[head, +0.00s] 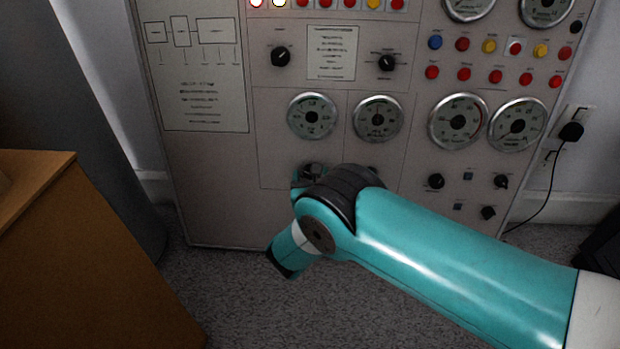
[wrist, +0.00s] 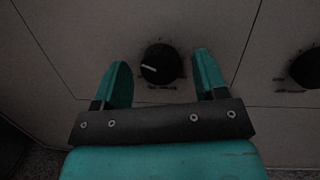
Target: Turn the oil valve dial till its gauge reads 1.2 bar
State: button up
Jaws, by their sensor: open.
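A round black dial (wrist: 161,64) with a white pointer mark sits on the panel in the wrist view; its mark points left and slightly up. My gripper (wrist: 161,70) is open, with one teal finger on each side of the dial and a visible gap at both sides. I cannot tell how far the fingertips are from the panel. In the head view my arm hides the dial. Two round gauges, a left one (head: 312,117) and a right one (head: 378,121), sit above my wrist. Their readings and labels are too small to read.
Another black knob (wrist: 305,68) is at the right edge of the wrist view. The panel (head: 215,190) also carries larger gauges (head: 458,122), small knobs (head: 436,181) and coloured buttons. A wooden cabinet (head: 90,270) stands at the left. Carpet (head: 240,310) lies below the panel.

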jog(key=c, duration=0.9)
jog(key=shift+m, duration=0.3)
jog(key=m+h+b, duration=0.1)
jog(key=m, duration=0.2)
jog(key=shift+a+f, duration=0.1)
jog(key=shift+m+h+b, duration=0.5)
jog(key=shift+m+h, duration=0.2)
jog(key=shift+m, duration=1.6)
jog(key=o, duration=0.9)
